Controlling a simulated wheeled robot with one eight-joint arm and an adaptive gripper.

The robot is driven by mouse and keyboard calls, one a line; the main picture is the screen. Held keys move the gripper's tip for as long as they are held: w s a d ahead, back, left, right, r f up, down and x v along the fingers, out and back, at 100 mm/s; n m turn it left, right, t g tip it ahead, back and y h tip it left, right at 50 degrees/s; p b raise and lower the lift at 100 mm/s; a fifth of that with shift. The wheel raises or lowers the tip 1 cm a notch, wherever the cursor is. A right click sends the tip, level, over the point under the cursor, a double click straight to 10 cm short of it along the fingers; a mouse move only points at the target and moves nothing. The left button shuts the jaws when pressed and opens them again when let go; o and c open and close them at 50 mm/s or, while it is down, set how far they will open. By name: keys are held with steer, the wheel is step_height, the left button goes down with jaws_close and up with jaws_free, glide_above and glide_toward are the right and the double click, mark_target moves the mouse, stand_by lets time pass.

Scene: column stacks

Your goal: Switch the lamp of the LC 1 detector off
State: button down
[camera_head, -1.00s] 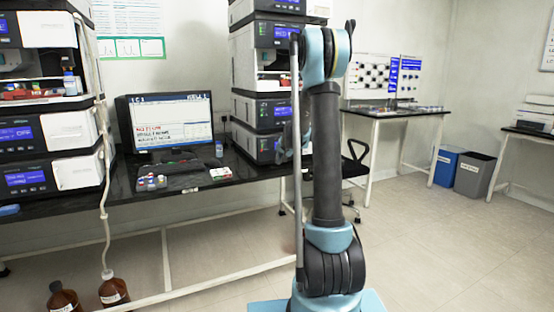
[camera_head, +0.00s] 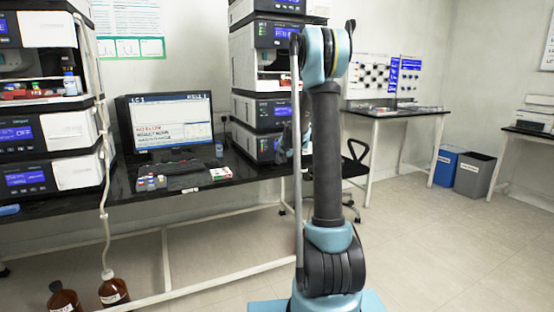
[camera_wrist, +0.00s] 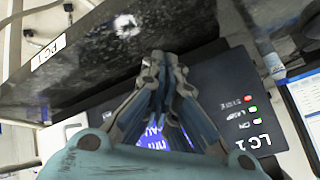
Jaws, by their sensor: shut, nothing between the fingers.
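In the wrist view a dark instrument front marked LC 1 (camera_wrist: 226,103) fills the middle and right, seen tilted.
A black bench (camera_head: 120,190) carries a monitor (camera_head: 170,122), small vials and another instrument stack (camera_head: 50,120) at left. Brown bottles (camera_head: 113,290) stand on the floor. A speckled black surface (camera_wrist: 90,65) crosses the upper wrist view.

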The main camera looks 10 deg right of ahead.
steer(key=shift+w+a, duration=0.1)
steer(key=shift+w, duration=0.15)
steer(key=shift+w, duration=0.15)
steer(key=shift+w+a, duration=0.15)
steer(key=shift+w, duration=0.25)
stand_by(1.0)
steer(key=shift+s, duration=0.1)
steer(key=shift+s+d, duration=0.25)
steer(key=shift+s, duration=0.45)
stand_by(0.3)
steer(key=s, duration=0.1)
steer(key=s+d, duration=0.1)
steer(key=s, duration=0.2)
steer(key=shift+s+d, duration=0.25)
steer(key=shift+s, duration=0.15)
stand_by(0.5)
